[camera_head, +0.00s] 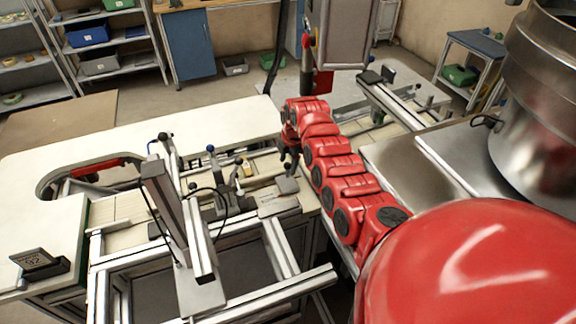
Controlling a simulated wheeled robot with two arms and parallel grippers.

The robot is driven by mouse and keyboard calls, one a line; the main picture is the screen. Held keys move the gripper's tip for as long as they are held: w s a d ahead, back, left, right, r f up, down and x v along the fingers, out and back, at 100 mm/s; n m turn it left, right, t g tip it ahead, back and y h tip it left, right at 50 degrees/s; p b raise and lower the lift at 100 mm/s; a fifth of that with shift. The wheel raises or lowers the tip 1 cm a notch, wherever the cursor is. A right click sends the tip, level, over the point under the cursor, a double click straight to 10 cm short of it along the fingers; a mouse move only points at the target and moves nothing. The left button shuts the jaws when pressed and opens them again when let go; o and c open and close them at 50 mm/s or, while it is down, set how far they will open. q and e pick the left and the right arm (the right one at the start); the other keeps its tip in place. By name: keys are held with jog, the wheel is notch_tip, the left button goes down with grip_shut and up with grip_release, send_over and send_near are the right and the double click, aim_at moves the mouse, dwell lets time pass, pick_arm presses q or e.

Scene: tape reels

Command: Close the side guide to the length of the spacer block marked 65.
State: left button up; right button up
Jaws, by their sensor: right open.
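My right gripper (290,158) hangs at the end of my red arm, over the conveyor's right side. It is small and dark here; its fingers point down, apart, and nothing shows between them. Left of it, on the conveyor, is a metal guide assembly (226,185) with rods, clamps and dark-knobbed levers, apparently the side guide. A small yellow piece (247,170) sits among its parts. A grey flat block (286,186) lies just below the gripper, near a light plate. I cannot read a 65 on any piece, so the spacer block cannot be told. My left gripper is out of view.
An upright metal post (165,205) stands on the frame left of the guide. A large steel bowl (540,105) is at right. The white tabletop behind the guide is clear.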

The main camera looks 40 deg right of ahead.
jog(key=shift+c, duration=0.3)
grip_shut()
dwell(1.2)
